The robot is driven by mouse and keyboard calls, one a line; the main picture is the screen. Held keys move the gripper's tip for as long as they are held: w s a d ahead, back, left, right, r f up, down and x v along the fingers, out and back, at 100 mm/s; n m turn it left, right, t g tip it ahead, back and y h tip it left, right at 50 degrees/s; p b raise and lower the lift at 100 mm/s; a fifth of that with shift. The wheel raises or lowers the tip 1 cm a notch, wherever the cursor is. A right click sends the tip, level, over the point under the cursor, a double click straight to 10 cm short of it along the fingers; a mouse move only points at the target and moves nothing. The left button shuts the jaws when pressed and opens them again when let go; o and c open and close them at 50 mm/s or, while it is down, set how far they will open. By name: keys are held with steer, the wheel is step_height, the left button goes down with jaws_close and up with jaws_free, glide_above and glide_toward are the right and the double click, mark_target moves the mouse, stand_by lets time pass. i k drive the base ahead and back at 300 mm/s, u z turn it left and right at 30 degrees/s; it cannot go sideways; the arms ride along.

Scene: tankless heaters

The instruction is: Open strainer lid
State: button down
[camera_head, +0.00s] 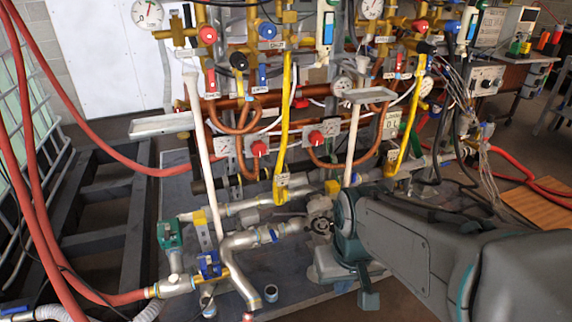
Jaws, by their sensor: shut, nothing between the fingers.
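My arm reaches in from the lower right, and its teal wrist ends beside a silver pipe assembly at the middle of the head view. My gripper (319,222), grey and small here, is shut and empty at the right end of the bent silver pipe (246,241). I cannot tell whether it touches the pipe or a fitting there. No strainer lid can be picked out for certain. My wrist and forearm hide what lies right behind them.
Red hoses (62,240) hang at the left. Yellow pipes (286,115), copper pipes, gauges and valves crowd the rack above. A teal fitting (170,235) and a blue valve (209,265) sit on the lower left piping. A metal tray (160,125) juts out at the left.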

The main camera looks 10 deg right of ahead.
mark_target(316, 206)
steer(key=u, duration=0.05)
steer(key=i, duration=0.9)
steer(key=z, duration=0.4)
